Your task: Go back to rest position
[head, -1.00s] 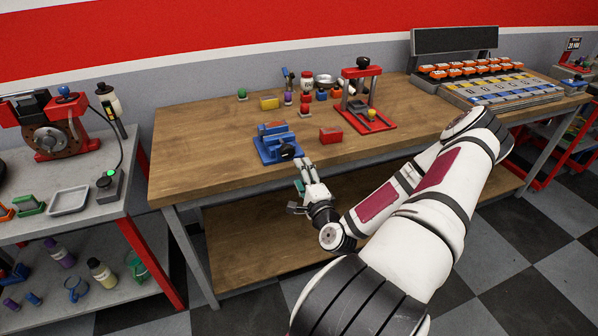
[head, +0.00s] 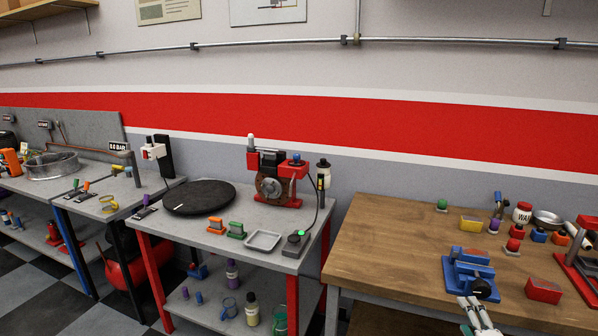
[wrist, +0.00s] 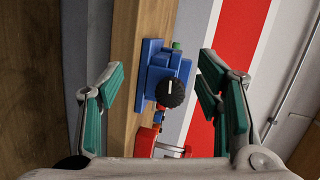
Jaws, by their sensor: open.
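My gripper (wrist: 165,105) is open in the wrist view, its green-padded fingers spread apart with nothing between them. Beyond the fingers is a blue vise (wrist: 153,72) with a black knob (wrist: 170,92). In the head view the blue vise (head: 468,272) sits at the front edge of the wooden workbench (head: 385,250). Part of my gripper (head: 478,318) shows at the bottom edge, just in front of and below the vise. Its fingertips look apart from the vise, and the rest of my arm is out of the frame.
A grey table (head: 200,240) with a red machine (head: 275,185), a black round plate (head: 199,197) and a tray (head: 263,241) stands left. The bench's left part is clear.

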